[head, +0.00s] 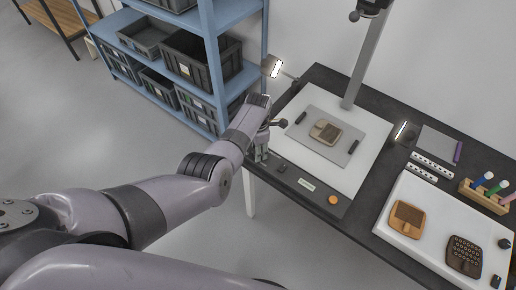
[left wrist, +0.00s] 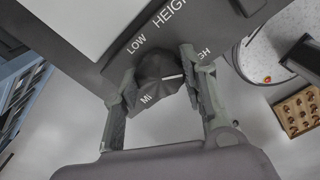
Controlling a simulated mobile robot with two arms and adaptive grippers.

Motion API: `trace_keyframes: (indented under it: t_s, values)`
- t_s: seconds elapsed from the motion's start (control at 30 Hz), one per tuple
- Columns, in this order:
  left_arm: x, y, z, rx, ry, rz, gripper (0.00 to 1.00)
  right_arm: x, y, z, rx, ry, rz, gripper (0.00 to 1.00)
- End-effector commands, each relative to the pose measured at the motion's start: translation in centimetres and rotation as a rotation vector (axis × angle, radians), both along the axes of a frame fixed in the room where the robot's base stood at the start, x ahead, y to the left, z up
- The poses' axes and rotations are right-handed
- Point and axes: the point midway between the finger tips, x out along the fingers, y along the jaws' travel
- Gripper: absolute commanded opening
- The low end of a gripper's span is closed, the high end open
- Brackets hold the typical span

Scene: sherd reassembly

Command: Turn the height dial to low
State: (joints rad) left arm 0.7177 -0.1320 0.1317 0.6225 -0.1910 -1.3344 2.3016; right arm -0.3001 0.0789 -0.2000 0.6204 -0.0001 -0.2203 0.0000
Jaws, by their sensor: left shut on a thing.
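The height dial (left wrist: 158,68) is a dark ribbed knob in the left wrist view. It sits between the two fingers of my left gripper (left wrist: 160,82), which is shut on it. A white pointer line on the dial points to the right, toward the side of the partly covered HIGH label (left wrist: 204,53). The LOW label (left wrist: 136,45) is at the upper left of the dial, and a partly hidden "Mi" label (left wrist: 146,99) is below it. In the head view my left gripper (head: 262,155) is at the front left corner of the dark panel and hides the dial. My right gripper is not in view.
The dark panel's front strip holds a small white label (head: 306,184) and an orange button (head: 333,200). Behind it, a grey plate (head: 318,122) bears a sherd piece (head: 326,131). A blue shelf (head: 235,14) with grey bins stands close behind my left arm.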

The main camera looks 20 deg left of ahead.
Motion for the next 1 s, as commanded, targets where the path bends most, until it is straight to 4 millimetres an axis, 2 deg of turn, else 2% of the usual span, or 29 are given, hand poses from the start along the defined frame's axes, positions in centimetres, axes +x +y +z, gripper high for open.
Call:
trace_keyframes:
  t_s: [0.2, 0.57, 1.0]
  values:
    - [0.01, 0.01, 0.01, 0.000, 0.000, 0.000, 0.11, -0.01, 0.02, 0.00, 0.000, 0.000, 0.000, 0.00]
    - [0.01, 0.02, 0.04, 0.001, 0.001, -0.059, 0.11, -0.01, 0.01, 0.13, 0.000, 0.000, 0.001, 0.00]
    - [0.03, 0.05, 0.10, 0.001, 0.000, -0.403, 0.11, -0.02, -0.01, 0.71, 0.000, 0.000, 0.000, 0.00]
